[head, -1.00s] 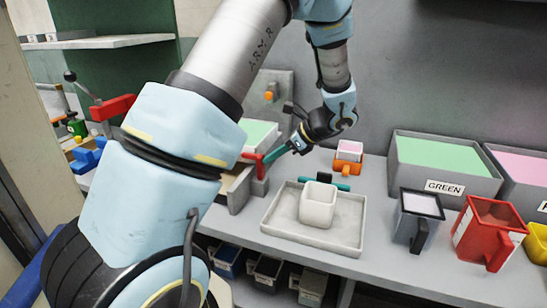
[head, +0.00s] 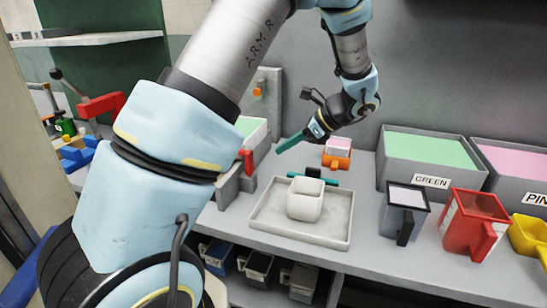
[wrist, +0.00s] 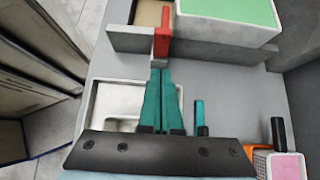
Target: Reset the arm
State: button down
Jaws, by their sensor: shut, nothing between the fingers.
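My gripper (head: 291,143) hangs in the air above the counter, between the press on the left and the orange stand with the pink block on the right. Its teal fingers are together with nothing between them. In the wrist view the closed fingers (wrist: 160,100) point toward the press's red handle (wrist: 162,32); in the head view the red handle (head: 247,161) is apart from the fingertips, below and left of them. My arm crosses the left and middle of the head view and hides part of the press.
The green bin (head: 431,167), a dark grey jug (head: 404,210), a red jug (head: 470,225) and a yellow scoop (head: 530,235) stand to the right. The wall is behind.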

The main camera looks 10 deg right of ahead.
jog(key=b+v, duration=0.1)
jog(key=v, duration=0.4)
jog(key=s+a+f+n+g+h, duration=0.1)
jog(key=s+a+n+h, duration=0.3)
jog(key=a+n, duration=0.7)
jog(key=s+a+f+n+g+h, duration=0.2)
jog(key=s+a+f+n+h, duration=0.2)
jog(key=a+n, duration=0.7)
jog(key=shift+s+a+n+h, duration=0.3)
jog(key=shift+s+a, duration=0.6)
jog(key=shift+s, duration=0.3)
jog(key=c, duration=1.6)
grip_release()
